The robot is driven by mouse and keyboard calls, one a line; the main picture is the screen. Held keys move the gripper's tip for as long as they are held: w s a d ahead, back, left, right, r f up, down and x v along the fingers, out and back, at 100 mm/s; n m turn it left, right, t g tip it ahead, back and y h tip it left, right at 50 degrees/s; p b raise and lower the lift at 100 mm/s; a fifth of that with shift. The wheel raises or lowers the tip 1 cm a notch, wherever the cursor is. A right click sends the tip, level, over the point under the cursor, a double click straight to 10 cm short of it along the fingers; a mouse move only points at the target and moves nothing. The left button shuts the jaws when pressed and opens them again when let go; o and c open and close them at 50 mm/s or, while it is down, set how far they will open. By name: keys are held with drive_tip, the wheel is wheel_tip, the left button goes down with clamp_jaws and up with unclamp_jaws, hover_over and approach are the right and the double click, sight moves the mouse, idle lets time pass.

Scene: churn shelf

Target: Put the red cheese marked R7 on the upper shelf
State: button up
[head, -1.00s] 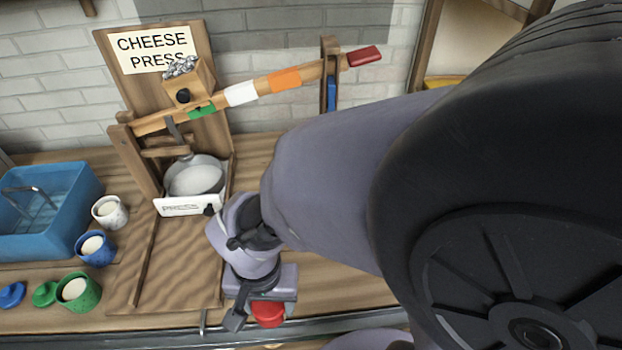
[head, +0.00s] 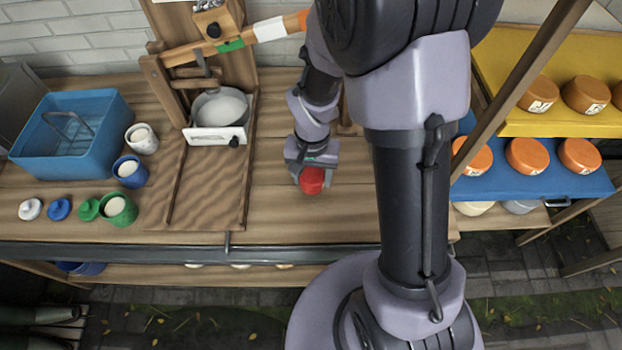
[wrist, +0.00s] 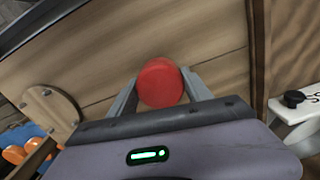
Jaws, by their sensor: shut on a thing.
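A red cheese (head: 312,181) is held by my gripper (head: 313,173) over the wooden table, right of the cheese press. In the wrist view the red cheese (wrist: 160,83) sits between the two fingers of my gripper (wrist: 160,90), which are shut on it. No R7 mark is readable on it. The shelf at the right has an upper yellow board (head: 560,122) bearing several brown cheeses (head: 538,93), and a blue board (head: 530,186) below it bearing several orange cheeses (head: 527,156). My arm hides the left part of the shelf.
The cheese press (head: 170,90) holds a grey pot (head: 222,108). A blue basin (head: 75,135), several cups such as the green one (head: 119,209), and small lids stand at the left. A wooden shelf post (head: 525,75) slants between my arm and the shelf boards.

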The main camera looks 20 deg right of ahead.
sight(312, 183)
drive_tip(key=shift+f+b, duration=0.45)
drive_tip(key=shift+f, duration=1.05)
drive_tip(key=o, duration=1.5)
